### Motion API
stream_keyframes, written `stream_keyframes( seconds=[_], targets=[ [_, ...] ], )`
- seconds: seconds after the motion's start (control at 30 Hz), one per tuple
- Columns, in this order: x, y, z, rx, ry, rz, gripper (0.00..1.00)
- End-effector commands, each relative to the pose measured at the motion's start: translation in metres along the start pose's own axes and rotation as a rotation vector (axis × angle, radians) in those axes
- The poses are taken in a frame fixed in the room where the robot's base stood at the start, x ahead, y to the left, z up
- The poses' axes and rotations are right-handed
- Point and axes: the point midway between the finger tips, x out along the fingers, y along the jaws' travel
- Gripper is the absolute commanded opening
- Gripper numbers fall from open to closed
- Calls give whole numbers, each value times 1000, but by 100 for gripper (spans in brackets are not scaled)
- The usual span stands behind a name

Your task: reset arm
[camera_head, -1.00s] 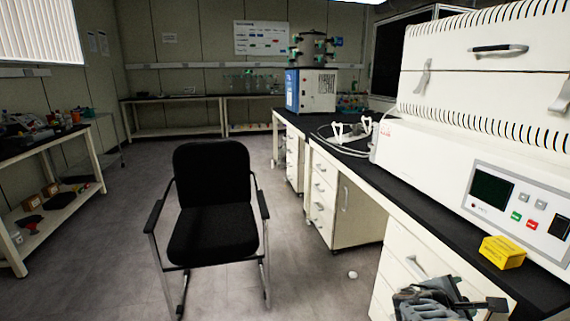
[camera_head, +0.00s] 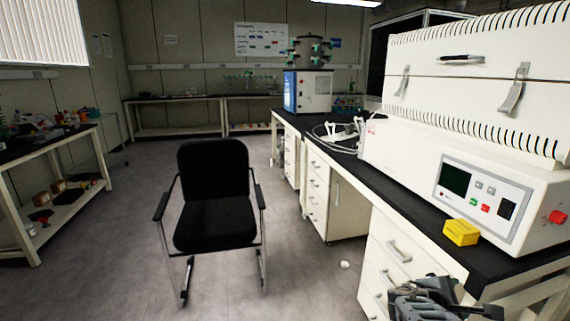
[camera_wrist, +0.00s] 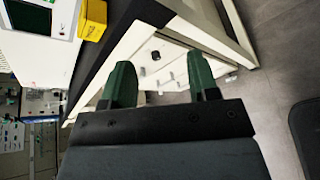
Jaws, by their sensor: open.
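My gripper (camera_wrist: 160,88) shows in the wrist view with its two green-tipped fingers apart and nothing between them. Beyond the fingers are the white bench drawers and the grey floor. In the head view, part of my arm shows at the lower right edge, in front of the drawers and below the bench top. The freeze dryer with its blue side panel and metal top (camera_head: 307,90) stands on the far part of the bench.
A black chair (camera_head: 215,200) stands on the open floor. The black-topped bench (camera_head: 375,185) runs along the right, with a large white machine (camera_head: 455,150) and a yellow box (camera_head: 461,232) on it. The yellow box also shows in the wrist view (camera_wrist: 92,20). A cluttered side table (camera_head: 60,150) is at the left.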

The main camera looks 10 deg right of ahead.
Motion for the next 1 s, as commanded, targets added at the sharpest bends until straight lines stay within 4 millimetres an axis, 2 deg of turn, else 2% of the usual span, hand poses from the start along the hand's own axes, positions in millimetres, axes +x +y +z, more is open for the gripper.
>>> stream_keyframes(
  seconds=[0.03,0.27,0.37,0.47,0.57,0.6,0.8,0.9,1.0],
  targets=[
    [-8,8,6,31,7,-9,55],
    [-41,29,15,225,59,-89,55],
    [-61,40,19,332,96,-144,55],
    [-90,55,23,464,153,-221,55],
    [-132,74,25,623,236,-339,55],
    [-152,82,25,689,277,-398,55],
    [-246,111,20,925,463,-705,55],
    [-285,120,19,989,533,-838,55],
    [-315,127,19,1027,582,-942,55]
  ],
)
